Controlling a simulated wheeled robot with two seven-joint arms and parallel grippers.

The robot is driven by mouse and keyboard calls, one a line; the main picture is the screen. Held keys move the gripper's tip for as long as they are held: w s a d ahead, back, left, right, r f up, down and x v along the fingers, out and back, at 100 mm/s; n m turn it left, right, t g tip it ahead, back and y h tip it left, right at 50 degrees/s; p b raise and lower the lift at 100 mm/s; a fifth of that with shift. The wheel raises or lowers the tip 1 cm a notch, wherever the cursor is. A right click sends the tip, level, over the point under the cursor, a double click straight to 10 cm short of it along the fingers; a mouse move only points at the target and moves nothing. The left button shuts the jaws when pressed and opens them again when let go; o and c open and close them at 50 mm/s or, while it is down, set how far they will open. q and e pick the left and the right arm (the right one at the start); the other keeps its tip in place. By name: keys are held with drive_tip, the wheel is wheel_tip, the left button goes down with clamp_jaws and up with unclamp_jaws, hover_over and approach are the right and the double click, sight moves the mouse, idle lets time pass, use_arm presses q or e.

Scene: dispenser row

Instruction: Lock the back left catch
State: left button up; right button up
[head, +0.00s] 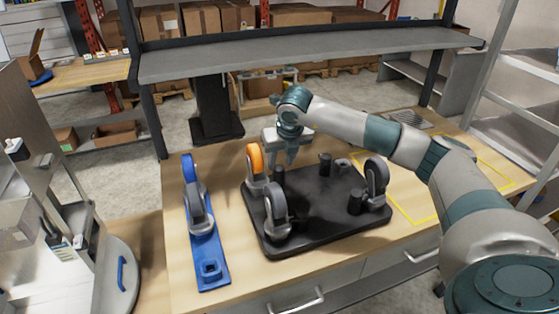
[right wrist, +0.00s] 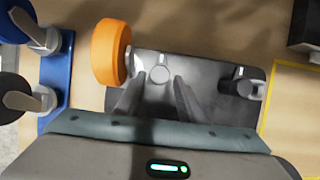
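A black plate (head: 320,205) lies on the wooden table, with wheels near its corners. The orange wheel (head: 254,160) is at its back left; the right wrist view shows it too (right wrist: 110,52). Beside this wheel is a dark upright post (head: 278,176), with a round grey top (right wrist: 160,74) in the right wrist view. My right gripper (head: 283,157) is above the back left part of the plate. Its two fingers (right wrist: 157,97) are apart, with the grey top between and beyond them. Contact cannot be told. My left gripper is not in view.
Grey wheels (head: 276,210) (head: 376,178) and dark posts (head: 355,203) (head: 325,164) rise from the plate. A grey shelf (head: 310,55) spans behind. A yellow outlined area (head: 415,212) is at the right.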

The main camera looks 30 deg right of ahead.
sight(277, 174)
drive_tip(key=shift+p+x, duration=0.3)
drive_tip(key=shift+x, duration=1.05)
drive_tip(key=c, duration=0.8)
